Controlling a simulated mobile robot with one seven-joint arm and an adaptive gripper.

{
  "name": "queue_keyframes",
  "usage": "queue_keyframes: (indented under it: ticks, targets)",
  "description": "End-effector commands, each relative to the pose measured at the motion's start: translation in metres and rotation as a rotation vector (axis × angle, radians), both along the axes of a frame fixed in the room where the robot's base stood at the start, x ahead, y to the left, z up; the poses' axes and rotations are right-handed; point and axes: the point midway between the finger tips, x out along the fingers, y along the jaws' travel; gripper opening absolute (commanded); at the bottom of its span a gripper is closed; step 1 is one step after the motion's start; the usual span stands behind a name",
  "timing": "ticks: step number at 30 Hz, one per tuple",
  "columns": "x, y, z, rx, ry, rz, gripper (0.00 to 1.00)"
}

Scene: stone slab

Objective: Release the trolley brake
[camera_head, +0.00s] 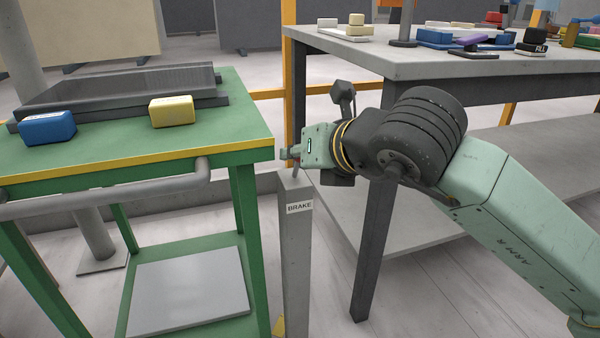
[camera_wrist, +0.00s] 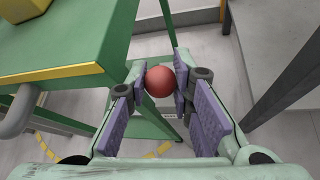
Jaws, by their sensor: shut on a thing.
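The green trolley (camera_head: 236,148), with a yellow front edge, stands at left. Beside its right corner rises a grey brake post (camera_head: 297,260) with a white BRAKE label (camera_head: 299,207). My gripper (camera_head: 289,154) is at the top of this post. In the wrist view a red ball knob (camera_wrist: 160,81) sits between the purple-padded fingertips of my gripper (camera_wrist: 161,76), and they are shut on it. In the head view the knob is hidden, and only a short thin stem shows below the gripper. The post is mostly hidden in the wrist view.
A grey workbench (camera_head: 430,66) with several loose parts stands close behind my arm, at right.

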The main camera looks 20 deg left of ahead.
Motion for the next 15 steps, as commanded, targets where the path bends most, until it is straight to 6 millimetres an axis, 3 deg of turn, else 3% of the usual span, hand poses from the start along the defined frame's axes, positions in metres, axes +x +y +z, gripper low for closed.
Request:
queue_keyframes:
  ticks: [15]
  targets:
    - [-0.0007, 0.0004, -0.0013, 0.021, -0.028, 0.002, 0.00]
